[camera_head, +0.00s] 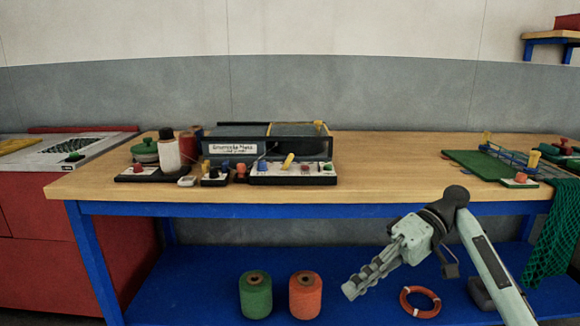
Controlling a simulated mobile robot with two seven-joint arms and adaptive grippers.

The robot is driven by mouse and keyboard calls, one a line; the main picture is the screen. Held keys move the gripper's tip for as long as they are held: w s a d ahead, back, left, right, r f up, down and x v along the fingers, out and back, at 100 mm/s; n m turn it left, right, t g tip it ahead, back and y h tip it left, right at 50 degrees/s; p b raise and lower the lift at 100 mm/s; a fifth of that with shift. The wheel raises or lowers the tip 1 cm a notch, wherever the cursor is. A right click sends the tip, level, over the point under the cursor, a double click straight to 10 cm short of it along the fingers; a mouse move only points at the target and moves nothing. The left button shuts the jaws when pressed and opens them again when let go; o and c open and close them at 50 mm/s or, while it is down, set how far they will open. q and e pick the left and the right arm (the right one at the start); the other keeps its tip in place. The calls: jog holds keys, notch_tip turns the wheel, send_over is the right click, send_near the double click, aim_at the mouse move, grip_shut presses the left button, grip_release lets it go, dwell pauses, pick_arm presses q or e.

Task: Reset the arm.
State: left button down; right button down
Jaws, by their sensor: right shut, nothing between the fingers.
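My right arm comes in from the lower right, in front of the wooden workbench (400,188). My right gripper (350,291) points down and to the left, in front of the blue lower shelf (200,290). Its fingers are together with nothing between them. It is below the bench top's front edge and apart from the things on the bench. My left gripper is not in view.
Green (256,297) and orange (305,297) spools and an orange ring (407,304) are low down. Green netting (553,235) hangs at right.

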jog(key=w+d+f+m+t, duration=0.3)
jog(key=w+f+m+t, duration=0.1)
jog(key=f, duration=0.7)
jog(key=w+d+f+m+t+h, duration=0.2)
jog(key=w+d+f+t+h, duration=0.15)
jog(key=w+d, duration=0.2)
jog(key=w+d+f+m+t+h, duration=0.1)
jog(key=w+d+f+t+h, duration=0.15)
jog(key=w+d+h, duration=0.35)
jog(key=w+d+r+n+t+h, duration=0.1)
jog(key=w+d+r+t+h, duration=0.3)
jog(key=d, duration=0.3)
jog(key=w+d+r+t+h, duration=0.2)
jog(key=w+d+r, duration=0.2)
jog(key=w+d, duration=0.25)
jog(key=s+a+f+g+y, duration=0.1)
jog(key=s+a+f+g, duration=0.15)
jog(key=s+f, duration=0.9)
jog(key=s+a+f+g, duration=0.1)
jog(key=s+a+f, duration=0.2)
jog(key=s+f, duration=0.9)
jog(key=s+a+f+g, duration=0.2)
jog(key=s+a+f, duration=0.1)
jog(key=s+f, duration=0.6)
jog(key=s+a+f+n+g+y, duration=0.1)
jog(key=s+a+f+g, duration=0.2)
jog(key=s+f, duration=0.6)
jog(key=s, duration=0.8)
jog(key=shift+s+a+f, duration=0.2)
jog(key=shift+s, duration=0.2)
